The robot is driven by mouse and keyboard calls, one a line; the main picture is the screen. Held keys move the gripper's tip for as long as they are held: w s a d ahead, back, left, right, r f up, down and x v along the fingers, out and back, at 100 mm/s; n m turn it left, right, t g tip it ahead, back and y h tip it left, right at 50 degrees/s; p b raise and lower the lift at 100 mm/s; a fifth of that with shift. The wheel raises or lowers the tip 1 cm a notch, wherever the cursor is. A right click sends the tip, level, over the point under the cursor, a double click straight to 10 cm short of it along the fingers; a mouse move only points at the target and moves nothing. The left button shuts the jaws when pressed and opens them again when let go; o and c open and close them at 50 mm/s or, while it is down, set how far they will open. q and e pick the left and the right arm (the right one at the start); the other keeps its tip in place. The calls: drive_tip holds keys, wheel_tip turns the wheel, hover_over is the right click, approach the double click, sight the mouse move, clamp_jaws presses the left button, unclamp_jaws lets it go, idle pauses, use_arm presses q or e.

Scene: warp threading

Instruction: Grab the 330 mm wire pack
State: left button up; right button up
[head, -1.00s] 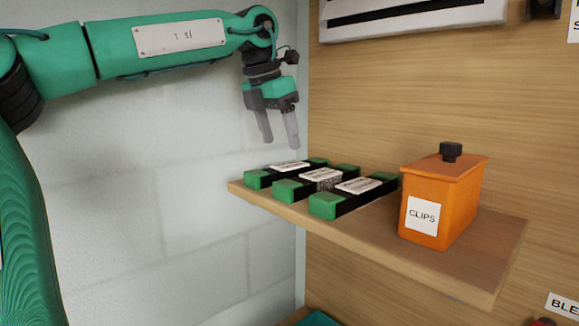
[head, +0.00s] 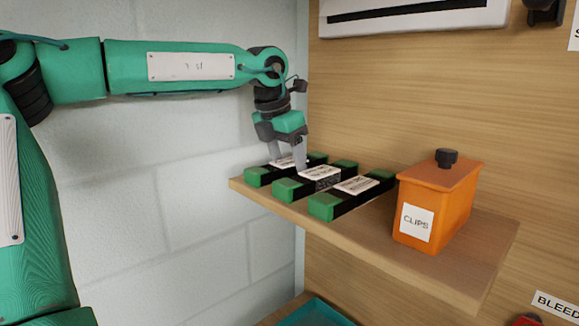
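Three black packs with green ends and white labels lie side by side on a wooden shelf: a left pack (head: 258,176), a middle pack (head: 286,190) and a right pack (head: 325,206). The label print is too small to read, so I cannot tell which is the 330 mm wire pack. My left gripper (head: 287,162) points down with its fingers apart, at the left and middle packs. One finger overlaps the middle pack's label edge. I cannot tell whether the fingers touch a pack. My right gripper is out of view.
The shelf (head: 420,265) juts from a wood panel wall. An orange lidded box (head: 455,205) marked CLIPS stands right of the packs. A white unit (head: 415,14) hangs above. A teal tray (head: 305,314) shows low down. A pale block wall is on the left.

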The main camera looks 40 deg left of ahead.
use_arm(q)
drive_tip(key=c, duration=1.2)
drive_tip(key=shift+r, duration=0.15)
